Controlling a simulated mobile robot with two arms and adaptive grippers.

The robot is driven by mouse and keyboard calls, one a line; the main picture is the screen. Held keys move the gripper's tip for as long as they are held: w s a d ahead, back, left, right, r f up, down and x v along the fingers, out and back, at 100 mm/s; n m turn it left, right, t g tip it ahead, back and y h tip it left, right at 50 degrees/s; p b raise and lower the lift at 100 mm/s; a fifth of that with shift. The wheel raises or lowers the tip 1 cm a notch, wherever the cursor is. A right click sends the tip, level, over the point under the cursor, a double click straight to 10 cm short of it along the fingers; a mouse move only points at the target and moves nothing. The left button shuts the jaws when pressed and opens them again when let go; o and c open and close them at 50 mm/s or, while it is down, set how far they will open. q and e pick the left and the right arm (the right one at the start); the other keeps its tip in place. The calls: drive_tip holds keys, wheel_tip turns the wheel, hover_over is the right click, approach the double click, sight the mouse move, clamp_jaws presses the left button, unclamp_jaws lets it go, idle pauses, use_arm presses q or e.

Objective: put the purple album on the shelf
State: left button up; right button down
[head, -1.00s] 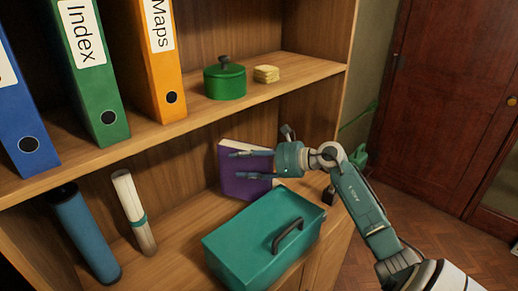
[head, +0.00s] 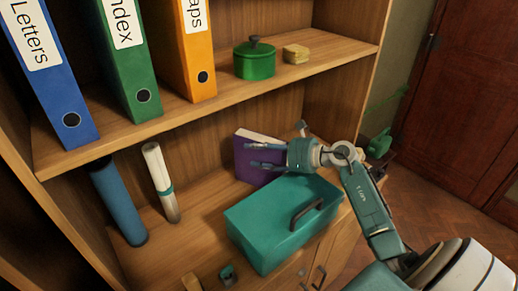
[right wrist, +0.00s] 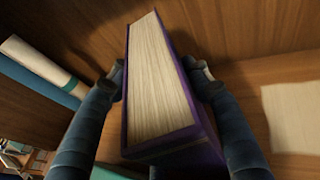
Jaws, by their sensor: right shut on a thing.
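The purple album (head: 242,163) stands upright in the lower shelf compartment, behind the teal box, with its cream page edges facing up. My right gripper (head: 256,156) reaches in from the right and is shut on it. In the right wrist view the album (right wrist: 158,92) sits between the two dark fingers (right wrist: 160,84), one on each side. The shelf (head: 190,235) is a wooden bookcase; the album's lower edge is hidden in the head view, so I cannot tell if it touches the board. My left gripper is out of view.
The teal box (head: 262,228) with a dark handle stands close in front of the album. A blue tube (head: 120,205) and a white roll (head: 158,178) lean to the left. The upper board holds binders (head: 125,60), a green pot (head: 255,62) and a yellowish stack (head: 296,54).

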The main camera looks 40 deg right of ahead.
drive_tip(key=c, duration=1.3)
unclamp_jaws()
drive_tip(key=o, duration=0.4)
drive_tip(key=shift+o, duration=0.3)
drive_tip(key=shift+s+r, duration=0.1)
